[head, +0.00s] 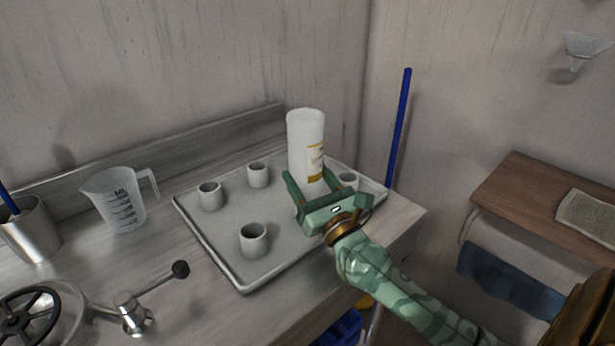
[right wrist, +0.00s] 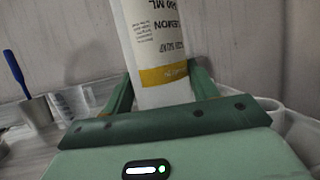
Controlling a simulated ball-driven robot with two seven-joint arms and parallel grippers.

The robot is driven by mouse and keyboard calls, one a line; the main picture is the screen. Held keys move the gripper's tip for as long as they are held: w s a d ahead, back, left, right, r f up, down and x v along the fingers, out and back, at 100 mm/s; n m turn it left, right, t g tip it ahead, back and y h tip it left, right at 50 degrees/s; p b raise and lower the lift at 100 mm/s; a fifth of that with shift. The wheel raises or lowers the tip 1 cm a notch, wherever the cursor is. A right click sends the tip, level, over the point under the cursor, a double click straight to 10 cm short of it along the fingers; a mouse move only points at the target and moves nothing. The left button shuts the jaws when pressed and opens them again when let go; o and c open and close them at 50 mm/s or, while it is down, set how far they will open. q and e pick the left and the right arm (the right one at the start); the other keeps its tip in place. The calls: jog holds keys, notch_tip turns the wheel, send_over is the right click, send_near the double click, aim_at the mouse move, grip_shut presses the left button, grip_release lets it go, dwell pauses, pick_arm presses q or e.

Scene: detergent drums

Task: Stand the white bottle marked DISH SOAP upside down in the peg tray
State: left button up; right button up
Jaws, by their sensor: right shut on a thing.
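The white bottle (head: 306,140) stands upside down, its flat end up, between the fingers of my right gripper (head: 309,174). In the right wrist view the bottle (right wrist: 155,45) has inverted print reading LEMON and a yellow band; the other label words are hard to read. My right gripper is shut on it, one green finger on each side. The pale peg tray (head: 215,235) lies on the counter with several round hollow holders. The bottle is over the tray's back right part. Its lower end is hidden by the gripper, so I cannot tell whether it sits in a holder.
A clear measuring jug (head: 121,200) and a metal cup (head: 30,230) stand left of the tray. A tap lever with a black knob (head: 180,269) is in front. A blue pole (head: 399,125) stands behind right. A wooden shelf (head: 530,200) is at the right.

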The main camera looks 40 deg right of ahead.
pick_arm(q)
jog(key=shift+s+f+b, duration=0.2)
jog(key=shift+f+b, duration=0.1)
jog(key=shift+f, duration=0.05)
pick_arm(e)
jog(key=shift+f, duration=0.4)
jog(key=o, duration=1.1)
jog(key=b+v, duration=0.1)
jog(key=v, duration=0.6)
jog(key=shift+f+b, duration=0.15)
jog(key=shift+b, duration=0.15)
pick_arm(q)
jog(key=shift+s+f, duration=0.35)
jog(key=shift+f, duration=0.35)
pick_arm(e)
jog(key=shift+s, duration=0.2)
pick_arm(q)
jog(key=shift+s, duration=0.1)
pick_arm(e)
jog(key=shift+s, duration=0.1)
